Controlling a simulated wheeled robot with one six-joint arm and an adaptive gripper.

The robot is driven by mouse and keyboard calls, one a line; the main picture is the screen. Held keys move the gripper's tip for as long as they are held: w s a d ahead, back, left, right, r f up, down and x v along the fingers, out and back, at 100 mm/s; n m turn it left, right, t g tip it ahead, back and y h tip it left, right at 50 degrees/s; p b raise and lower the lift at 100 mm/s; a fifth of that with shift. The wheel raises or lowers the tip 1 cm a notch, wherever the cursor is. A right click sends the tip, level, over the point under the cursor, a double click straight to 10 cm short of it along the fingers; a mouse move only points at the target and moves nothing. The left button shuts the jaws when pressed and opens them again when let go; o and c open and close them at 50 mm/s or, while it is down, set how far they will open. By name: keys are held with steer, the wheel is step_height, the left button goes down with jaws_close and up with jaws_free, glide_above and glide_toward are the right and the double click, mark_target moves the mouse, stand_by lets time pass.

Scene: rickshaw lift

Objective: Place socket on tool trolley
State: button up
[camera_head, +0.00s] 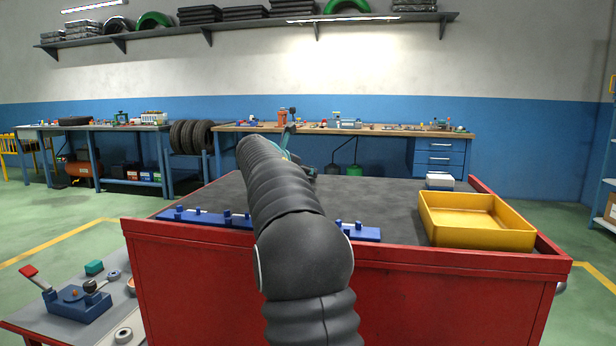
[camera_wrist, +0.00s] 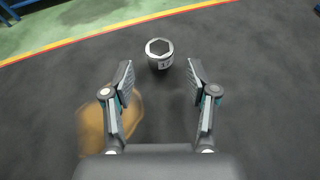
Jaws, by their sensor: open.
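The socket (camera_wrist: 159,54) is a silver, round piece with a hex opening facing up and a dark marking on its side. In the wrist view it stands upright on a dark surface, just beyond my fingertips and roughly centred between them. My gripper (camera_wrist: 160,80) is open with nothing between its fingers, and I see a gap to the socket. The red tool trolley (camera_head: 340,300) with a dark top fills the middle of the head view. My arm covers the trolley's centre there, and the socket is hidden. Part of my gripper (camera_head: 298,165) shows above the trolley top.
A yellow tray (camera_head: 478,240) stands at the trolley's right, with a small box (camera_head: 440,181) behind it. A blue socket rail (camera_head: 358,232) lies along the front edge. A blurred orange-brown shape (camera_wrist: 92,130) sits by my left finger. A low side table (camera_head: 60,330) holds small tools.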

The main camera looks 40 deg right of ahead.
steer(key=v, duration=0.7)
